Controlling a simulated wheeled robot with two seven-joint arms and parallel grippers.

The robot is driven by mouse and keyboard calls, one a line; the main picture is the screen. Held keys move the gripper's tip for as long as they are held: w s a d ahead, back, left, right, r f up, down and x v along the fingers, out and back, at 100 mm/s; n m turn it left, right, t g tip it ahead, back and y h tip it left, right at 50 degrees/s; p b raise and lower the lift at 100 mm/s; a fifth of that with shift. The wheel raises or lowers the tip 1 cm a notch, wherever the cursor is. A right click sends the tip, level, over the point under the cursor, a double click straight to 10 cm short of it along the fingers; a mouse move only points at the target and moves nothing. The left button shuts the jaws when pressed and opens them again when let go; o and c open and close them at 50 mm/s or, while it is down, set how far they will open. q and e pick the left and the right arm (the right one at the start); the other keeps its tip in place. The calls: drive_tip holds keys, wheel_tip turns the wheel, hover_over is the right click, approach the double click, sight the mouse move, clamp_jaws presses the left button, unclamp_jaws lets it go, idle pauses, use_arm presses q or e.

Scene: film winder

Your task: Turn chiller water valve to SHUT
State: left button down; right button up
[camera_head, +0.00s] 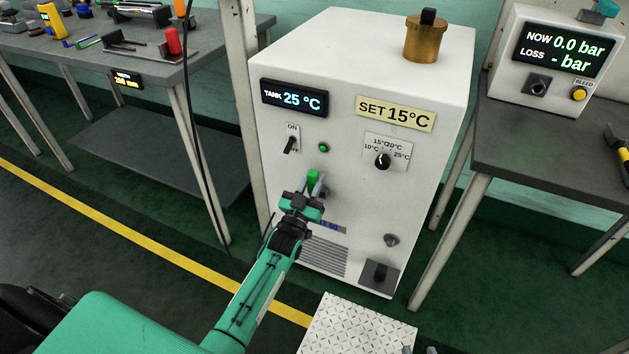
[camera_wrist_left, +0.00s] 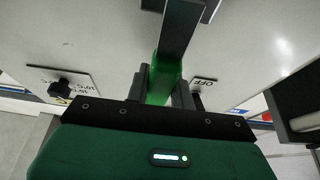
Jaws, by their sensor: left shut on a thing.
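The chiller is a white box (camera_head: 350,180) in the middle of the head view. A green valve handle (camera_head: 313,180) stands out low on its front face, pointing roughly upward. My left gripper (camera_head: 310,196) is at the chiller front, shut on the green handle. In the left wrist view the green handle (camera_wrist_left: 165,80) sits between the dark fingers. The gripper and arm hide the valve's base and part of a blue label (camera_head: 330,227) under it, so SHUT cannot be read. Small grey pieces (camera_head: 420,350) at the bottom edge may be my right gripper; too little shows to tell.
Above the valve are an ON toggle (camera_head: 290,145), a green lamp (camera_head: 323,147) and a temperature dial (camera_head: 382,160). A brass canister (camera_head: 426,40) stands on top of the chiller. A tool table (camera_head: 130,70) is at left, another table (camera_head: 540,150) at right. A white tread plate (camera_head: 355,328) lies in front.

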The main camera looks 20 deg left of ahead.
idle(0.3)
use_arm(q)
drive_tip(key=c, duration=1.2)
unclamp_jaws()
drive_tip(key=p+v, duration=0.1)
drive_tip(key=v, duration=1.3)
use_arm(e)
drive_tip(key=shift+s+d+f+g+h, duration=0.15)
drive_tip(key=shift+d+g+h, duration=0.25)
drive_tip(key=shift+d+g, duration=0.55)
use_arm(q)
drive_tip(key=shift+w, duration=0.1)
drive_tip(key=shift+d, duration=0.1)
use_arm(e)
drive_tip(key=shift+f, duration=0.1)
